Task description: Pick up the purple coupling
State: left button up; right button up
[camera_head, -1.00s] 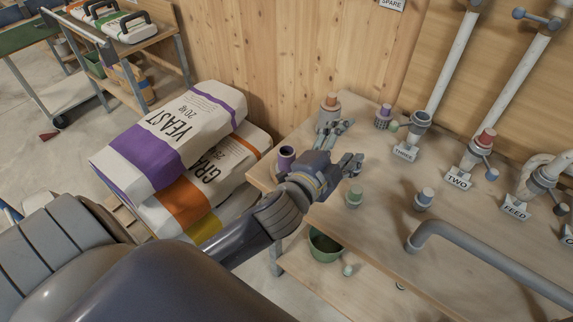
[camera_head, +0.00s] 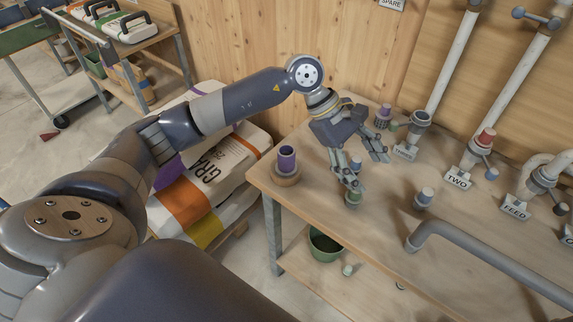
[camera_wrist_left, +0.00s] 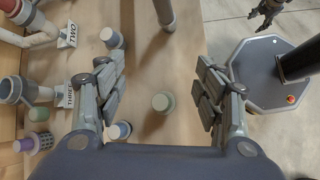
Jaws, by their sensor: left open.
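A hollow purple coupling (camera_head: 287,158) stands upright on a round tan base at the table's left corner in the head view. A second piece with a purple top and perforated grey body (camera_head: 383,117) stands near the wall; it also shows in the left wrist view (camera_wrist_left: 38,141). My left gripper (camera_head: 365,172) is open and empty, pointing down to the right of the purple coupling. A green-topped piece (camera_head: 353,198) is below its fingers; in the left wrist view this green piece (camera_wrist_left: 162,102) shows between them. My right gripper (camera_wrist_left: 267,12) appears small in the left wrist view.
Blue-topped piece (camera_head: 424,197), a bent grey pipe (camera_head: 480,255) and upright pipes labelled TWO and THREE crowd the table's right and back. Feed sacks (camera_head: 205,190) lie left of the table. A green bucket (camera_head: 325,245) stands below. The table's front left is mostly clear.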

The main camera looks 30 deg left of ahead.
pick_arm(q)
jog(key=w+a+m+y, duration=0.1)
jog(key=a+y, duration=0.4)
jog(key=a, duration=0.7)
jog(key=g+y+p, duration=0.1)
jog(key=y+p, duration=0.1)
jog(key=y, duration=0.1)
send_over(287, 153)
jog(key=s, duration=0.1)
jog(key=f, duration=0.3)
jog(key=shift+s+d+f, duration=0.1)
jog(key=shift+s+f, duration=0.1)
jog(key=shift+f, duration=0.1)
jog(key=shift+d+f, duration=0.1)
jog(key=shift+f, duration=0.45)
jog(key=f+p, duration=0.2)
jog(key=f, duration=0.1)
jog(key=shift+d+f, duration=0.2)
jog(key=shift+f, duration=0.55)
jog(key=shift+w, duration=0.1)
grip_shut()
jog(key=shift+r, duration=0.15)
